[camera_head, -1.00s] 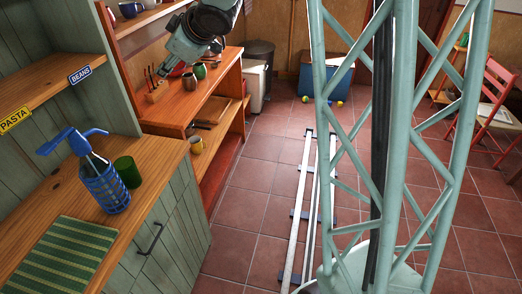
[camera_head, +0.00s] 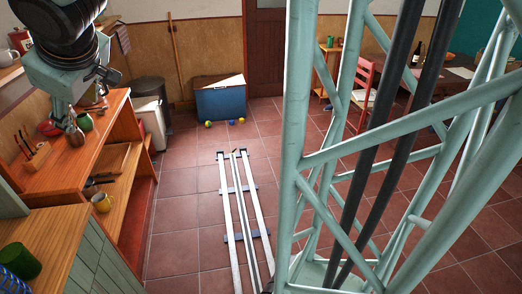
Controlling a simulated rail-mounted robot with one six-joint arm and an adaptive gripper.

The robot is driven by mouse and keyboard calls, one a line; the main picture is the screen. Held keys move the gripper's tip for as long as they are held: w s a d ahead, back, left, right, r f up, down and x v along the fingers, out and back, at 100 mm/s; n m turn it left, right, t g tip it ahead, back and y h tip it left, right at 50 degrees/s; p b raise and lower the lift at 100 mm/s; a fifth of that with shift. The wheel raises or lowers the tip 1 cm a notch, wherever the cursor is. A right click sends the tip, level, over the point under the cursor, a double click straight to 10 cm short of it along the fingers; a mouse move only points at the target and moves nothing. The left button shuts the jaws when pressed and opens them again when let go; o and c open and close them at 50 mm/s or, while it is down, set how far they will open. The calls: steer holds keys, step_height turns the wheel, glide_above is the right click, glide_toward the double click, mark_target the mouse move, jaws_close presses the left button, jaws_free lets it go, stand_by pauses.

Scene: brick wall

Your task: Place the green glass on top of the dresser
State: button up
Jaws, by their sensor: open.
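A dark green glass (camera_head: 20,262) stands on the wooden counter at the lower left, partly cut off by the picture's edge. A smaller green cup (camera_head: 84,121) stands on the orange-brown wooden unit (camera_head: 62,170), which could be the dresser; I cannot tell for sure. My gripper (camera_head: 88,98) is at the upper left, in front of that unit in the picture. It is open, and nothing shows held in it. It is well apart from the green glass on the counter. It hides part of the unit's top.
A blue mesh-covered bottle (camera_head: 14,284) stands beside the green glass. A dark mug (camera_head: 75,137) and a pen holder (camera_head: 37,156) are on the orange unit, a yellow mug (camera_head: 101,203) on its shelf. Floor rails (camera_head: 240,215) run through clear tiles. A blue chest (camera_head: 220,100) stands behind.

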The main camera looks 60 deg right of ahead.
steer(key=s+a+f+m+g+y, duration=0.1)
steer(key=s+a, duration=0.3)
steer(key=s, duration=1.4)
steer(key=s+a+m+g, duration=0.3)
steer(key=s+a, duration=0.1)
steer(key=s, duration=1.5)
steer(key=shift+s+a+f+g+y, duration=0.15)
steer(key=shift+a+f+g+y, duration=0.1)
steer(key=shift+f+g+y, duration=0.15)
steer(key=shift+r, duration=0.1)
